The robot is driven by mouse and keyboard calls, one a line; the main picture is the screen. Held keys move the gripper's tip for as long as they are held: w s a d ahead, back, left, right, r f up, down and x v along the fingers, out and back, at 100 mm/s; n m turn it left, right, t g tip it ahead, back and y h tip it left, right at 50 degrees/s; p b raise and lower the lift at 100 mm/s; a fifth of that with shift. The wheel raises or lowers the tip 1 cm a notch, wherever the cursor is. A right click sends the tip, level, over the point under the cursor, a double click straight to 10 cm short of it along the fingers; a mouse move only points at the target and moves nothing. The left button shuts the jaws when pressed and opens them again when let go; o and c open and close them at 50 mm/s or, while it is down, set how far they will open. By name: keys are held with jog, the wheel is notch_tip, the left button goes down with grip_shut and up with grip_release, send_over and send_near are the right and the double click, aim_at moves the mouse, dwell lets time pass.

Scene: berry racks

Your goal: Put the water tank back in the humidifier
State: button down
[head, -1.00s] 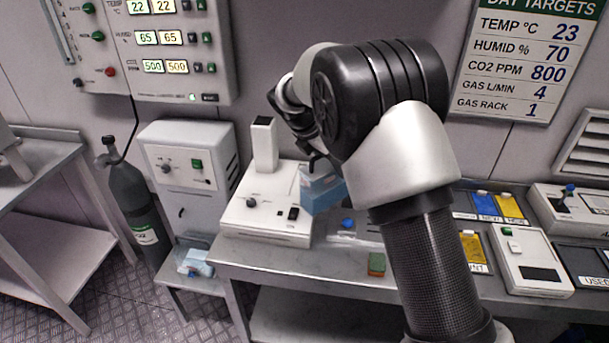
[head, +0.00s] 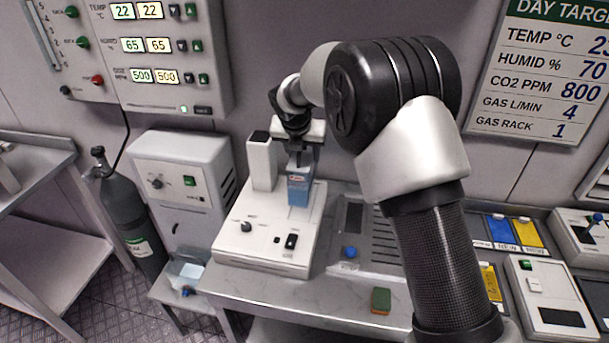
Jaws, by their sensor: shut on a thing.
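The humidifier (head: 262,252) is a white unit with a tall box-like column (head: 261,164), a knob and a black switch, at the back left of the bench. My gripper (head: 300,166) points down and is shut on the top of the water tank (head: 299,189), a small upright blue box with a pale top. The tank is right of the column, over the rear right of the humidifier's top. I cannot tell whether its bottom touches the humidifier or hangs just above it. My arm comes in from the right.
A grey panel unit with a blue knob (head: 349,252) stands close right of the humidifier. A green-topped sponge (head: 381,301) lies near the bench's front edge. A grey cabinet (head: 186,178) and a dark gas cylinder (head: 133,218) stand left.

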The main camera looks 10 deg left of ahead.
aim_at(300, 153)
jog(key=shift+w+f, duration=0.1)
jog(key=shift+f, duration=2.6)
jog(key=c, duration=0.9)
grip_release()
jog(key=v, duration=1.1)
jog(key=shift+s+r, duration=0.25)
jog(key=shift+r, duration=0.1)
jog(key=shift+s+d+r, duration=0.1)
jog(key=shift+d+r, duration=0.05)
jog(key=shift+r, duration=0.05)
